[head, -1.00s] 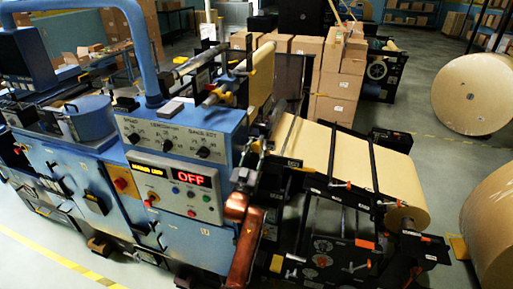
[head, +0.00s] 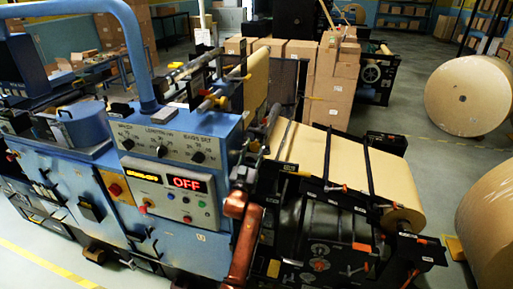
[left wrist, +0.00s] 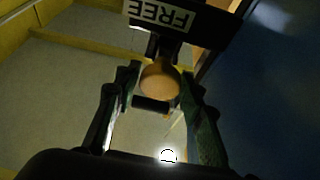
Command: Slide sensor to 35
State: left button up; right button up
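In the left wrist view a round tan knob (left wrist: 160,82) sits under a dark block with a label (left wrist: 163,12) that reads FREE upside down. My left gripper (left wrist: 159,75) is open, with a fingertip on each side of the knob. I cannot tell whether either finger touches it. In the head view my left gripper (head: 262,140) is small and dark, beside the right end of the blue machine (head: 175,125). The sensor's scale and its 35 mark cannot be made out. My right gripper is not in view.
The control panel (head: 175,190) shows a red OFF display (head: 187,183). A kraft web (head: 345,165) runs over the black frame to the right. Large kraft rolls (head: 467,95) stand on the right floor. Stacked cartons (head: 330,85) stand behind.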

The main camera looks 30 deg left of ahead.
pick_arm(q)
jog(key=shift+o, duration=1.1)
jog(key=v, duration=1.2)
